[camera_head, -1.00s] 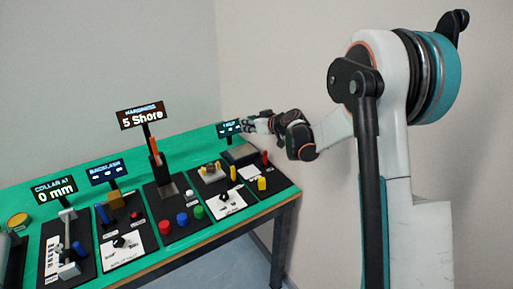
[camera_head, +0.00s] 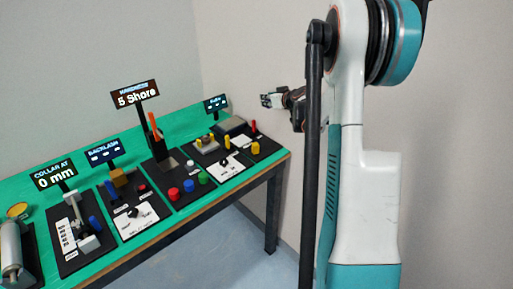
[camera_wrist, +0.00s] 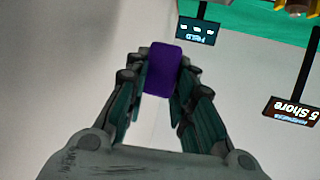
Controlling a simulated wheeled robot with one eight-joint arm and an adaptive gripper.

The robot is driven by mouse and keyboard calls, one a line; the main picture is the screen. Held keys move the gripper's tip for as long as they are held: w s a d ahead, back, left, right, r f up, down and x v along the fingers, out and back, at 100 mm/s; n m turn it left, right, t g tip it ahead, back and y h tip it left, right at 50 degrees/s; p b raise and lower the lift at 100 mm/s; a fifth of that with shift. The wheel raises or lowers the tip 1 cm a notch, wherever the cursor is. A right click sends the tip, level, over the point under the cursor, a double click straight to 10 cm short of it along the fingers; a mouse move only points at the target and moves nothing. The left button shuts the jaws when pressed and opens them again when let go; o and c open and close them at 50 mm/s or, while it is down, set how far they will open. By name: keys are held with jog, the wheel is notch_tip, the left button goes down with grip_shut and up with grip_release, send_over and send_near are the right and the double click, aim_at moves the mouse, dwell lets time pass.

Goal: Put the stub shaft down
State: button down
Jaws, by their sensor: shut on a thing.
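My gripper (camera_wrist: 162,80) is shut on a purple block-like piece in the wrist view, which I take to be the stub shaft (camera_wrist: 163,68). Its end faces the camera, and its sides are between the two fingers. In the head view my gripper (camera_head: 270,100) is held in the air beyond the right end of the green table (camera_head: 105,262), apart from its top. The held piece is too small to make out there.
The table carries several black stations with knobs and buttons. Display signs stand above them, including "5 Shore" (camera_head: 136,95) and "0 mm" (camera_head: 55,177). A grey flat block (camera_head: 231,125) sits at the far right corner. Walls are behind the table.

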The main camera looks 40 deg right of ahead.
aim_at(268, 145)
notch_tip(268, 145, down, 19)
jog(key=b, duration=0.6)
jog(key=shift+f+b, duration=0.2)
jog(key=shift+b, duration=0.15)
jog(key=shift+f, duration=0.1)
jog(key=c, duration=1.4)
grip_release()
jog(key=shift+o, duration=0.2)
jog(key=shift+s+r, duration=0.15)
jog(key=shift+r, duration=0.05)
jog(key=p+v, duration=0.3)
jog(key=v, duration=0.8)
jog(key=shift+s+r, duration=0.15)
jog(key=shift+s, duration=0.15)
